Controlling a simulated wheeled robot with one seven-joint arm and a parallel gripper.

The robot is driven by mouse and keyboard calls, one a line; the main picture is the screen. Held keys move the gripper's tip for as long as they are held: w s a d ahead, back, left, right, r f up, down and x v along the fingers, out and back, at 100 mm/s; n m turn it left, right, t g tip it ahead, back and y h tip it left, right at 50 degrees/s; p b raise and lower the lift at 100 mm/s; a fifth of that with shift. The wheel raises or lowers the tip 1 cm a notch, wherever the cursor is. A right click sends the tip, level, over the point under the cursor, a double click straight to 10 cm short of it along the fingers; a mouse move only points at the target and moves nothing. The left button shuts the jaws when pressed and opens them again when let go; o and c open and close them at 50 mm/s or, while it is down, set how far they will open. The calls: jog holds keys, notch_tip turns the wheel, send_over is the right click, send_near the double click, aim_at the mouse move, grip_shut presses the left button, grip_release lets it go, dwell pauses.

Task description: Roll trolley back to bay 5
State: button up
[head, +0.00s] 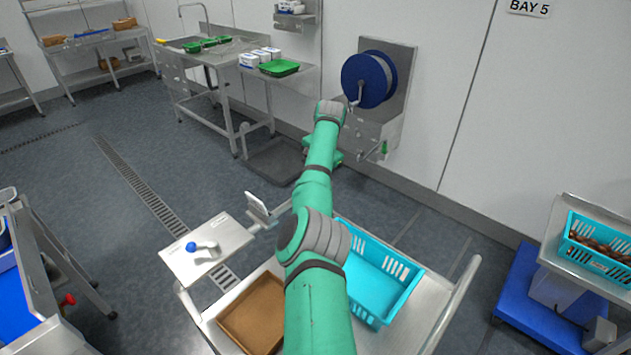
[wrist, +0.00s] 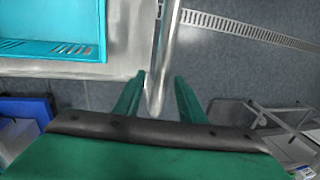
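The metal trolley (head: 430,285) stands just in front of me in the head view. It carries a turquoise crate (head: 375,285) and a brown tray (head: 255,312). In the wrist view, the crate (wrist: 50,30) is at the upper left and a metal bar (wrist: 166,60) runs down past the deck's edge. My gripper (wrist: 158,88) is open, its two green fingers on either side of the bar's lower end. I cannot tell whether they touch it. In the head view my arm hides the gripper. The BAY 5 sign (head: 529,7) is on the wall at upper right.
A blue platform (head: 535,305) with a dates crate (head: 598,252) near it stands at right. A metal plate (head: 200,262) with a small white-and-blue item is left of the trolley. A hose reel (head: 368,80) is on the wall. Open floor with a drain (head: 140,185) lies left.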

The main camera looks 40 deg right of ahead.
jog(key=shift+a+r, duration=0.15)
jog(key=shift+r, duration=0.3)
notch_tip(320, 180, up, 10)
jog(key=s, duration=0.2)
jog(key=shift+d+f, duration=0.25)
jog(key=shift+d, duration=0.1)
jog(key=shift+a, duration=0.1)
